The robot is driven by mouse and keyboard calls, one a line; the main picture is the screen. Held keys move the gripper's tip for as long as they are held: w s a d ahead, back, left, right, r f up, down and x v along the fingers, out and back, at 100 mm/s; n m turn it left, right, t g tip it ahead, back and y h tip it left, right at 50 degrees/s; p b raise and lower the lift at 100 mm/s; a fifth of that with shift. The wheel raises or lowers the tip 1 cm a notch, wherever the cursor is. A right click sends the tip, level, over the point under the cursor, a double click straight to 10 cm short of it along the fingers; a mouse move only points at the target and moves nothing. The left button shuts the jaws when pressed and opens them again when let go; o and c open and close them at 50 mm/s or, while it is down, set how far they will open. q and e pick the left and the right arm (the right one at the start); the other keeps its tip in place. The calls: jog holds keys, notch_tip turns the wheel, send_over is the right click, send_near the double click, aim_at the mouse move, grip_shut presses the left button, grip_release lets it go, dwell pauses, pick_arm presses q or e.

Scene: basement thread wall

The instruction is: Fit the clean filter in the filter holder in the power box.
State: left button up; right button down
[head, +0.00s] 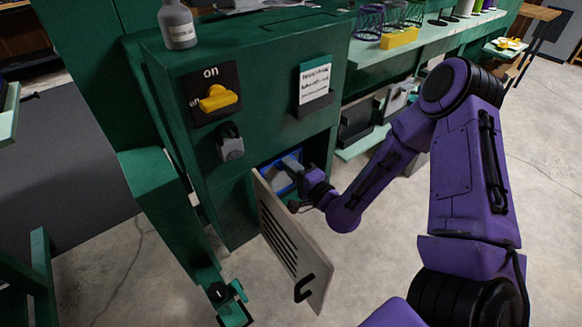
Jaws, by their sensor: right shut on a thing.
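The power box (248,203) is a green compartment low in the green cabinet, and its slatted grey door (290,245) stands open. My right gripper (291,164) is at the box opening, shut on what looks like the clean filter. A blue-edged frame with a pale middle (273,182) shows just inside the opening, by the gripper's fingers. I cannot tell whether the blue edge belongs to the filter or the holder. The gripper, the door and the shadow hide most of the inside, so the seating of the filter cannot be seen. My left gripper is not in view.
A grey bottle (177,24) stands on the cabinet top. A shelf (372,50) at right holds baskets and spools. The floor in front is clear.

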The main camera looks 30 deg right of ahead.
jog(key=shift+s, duration=0.1)
jog(key=shift+f, duration=0.25)
jog(key=c, duration=1.1)
grip_release()
jog(key=shift+o, duration=0.2)
jog(key=s, duration=1)
jog(key=shift+s+d, duration=0.25)
jog(key=shift+d, duration=0.15)
